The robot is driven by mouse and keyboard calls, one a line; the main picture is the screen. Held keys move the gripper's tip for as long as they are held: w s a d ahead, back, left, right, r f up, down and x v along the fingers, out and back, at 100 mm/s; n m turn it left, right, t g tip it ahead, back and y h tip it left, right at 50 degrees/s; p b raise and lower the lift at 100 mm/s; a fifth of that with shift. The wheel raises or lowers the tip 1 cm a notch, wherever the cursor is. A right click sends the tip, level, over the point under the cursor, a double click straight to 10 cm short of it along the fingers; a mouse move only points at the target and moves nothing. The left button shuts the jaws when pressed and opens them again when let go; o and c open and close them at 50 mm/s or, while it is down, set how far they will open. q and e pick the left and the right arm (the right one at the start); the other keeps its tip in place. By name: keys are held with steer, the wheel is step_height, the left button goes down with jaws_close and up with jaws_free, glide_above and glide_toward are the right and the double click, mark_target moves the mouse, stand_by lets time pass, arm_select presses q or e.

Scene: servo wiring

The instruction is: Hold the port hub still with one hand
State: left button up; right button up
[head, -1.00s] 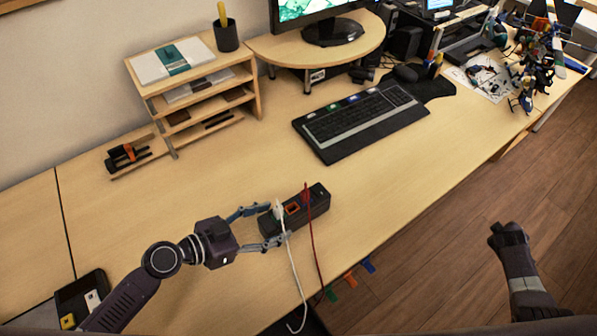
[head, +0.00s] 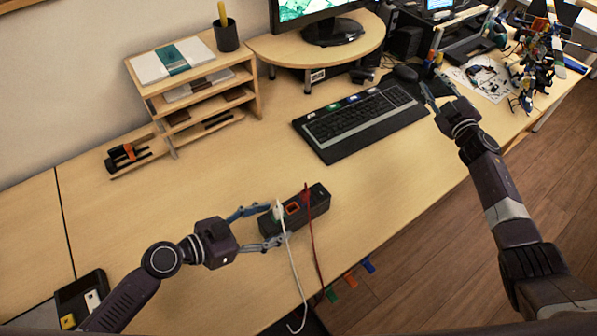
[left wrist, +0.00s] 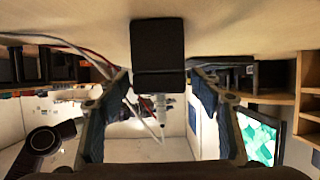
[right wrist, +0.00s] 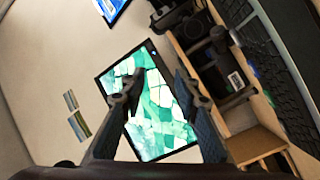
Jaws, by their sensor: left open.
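The port hub (head: 318,203) is a long black box lying on the desk near its front edge. A white cable (head: 292,262) and a red cable (head: 313,235) run from it over the edge. My left gripper (head: 275,224) is open, with one finger on each side of the hub's left end. In the left wrist view the hub (left wrist: 158,45) shows between the open fingers (left wrist: 160,88), with gaps on both sides. My right gripper (head: 436,92) is raised near the keyboard's right end. Its fingers (right wrist: 157,85) are apart and empty in the right wrist view.
A black keyboard (head: 350,125) lies behind the hub. A wooden shelf (head: 205,95) and a monitor stand (head: 285,50) are at the back. Colored tabs (head: 350,280) hang below the front edge. The desk left of the hub is mostly clear.

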mark_target(295, 213)
steer(key=s+a+r+n+g+y, duration=0.3)
steer(key=a+y, duration=0.1)
steer(key=a, duration=0.7)
steer(key=s+a+r+n+g+y, duration=0.25)
steer(key=a+n+y, duration=0.2)
steer(key=a, duration=0.65)
steer(key=s+a+r+n+g+y, duration=0.2)
steer(key=a+r+g+y, duration=0.25)
steer(key=a, duration=0.65)
steer(key=s+a+f+n+g+h, duration=0.1)
steer(key=s+a+f+n+g, duration=0.25)
steer(key=s+a+g, duration=0.5)
arm_select(q)
steer(key=shift+w+d+f, duration=0.1)
steer(key=shift+d, duration=0.05)
steer(key=x, duration=0.7)
steer(key=shift+w+d+f, duration=0.1)
steer(key=shift+d, duration=0.05)
arm_select(e)
steer(key=s+d+f+g+h, duration=0.1)
steer(key=s+f+h, duration=0.2)
steer(key=s, duration=0.4)
steer(key=s+d+f+g+h, duration=0.1)
steer(key=s+f+h, duration=0.3)
steer(key=s+h, duration=0.2)
steer(key=shift+s+d+f, duration=0.3)
steer(key=shift+s, duration=0.3)
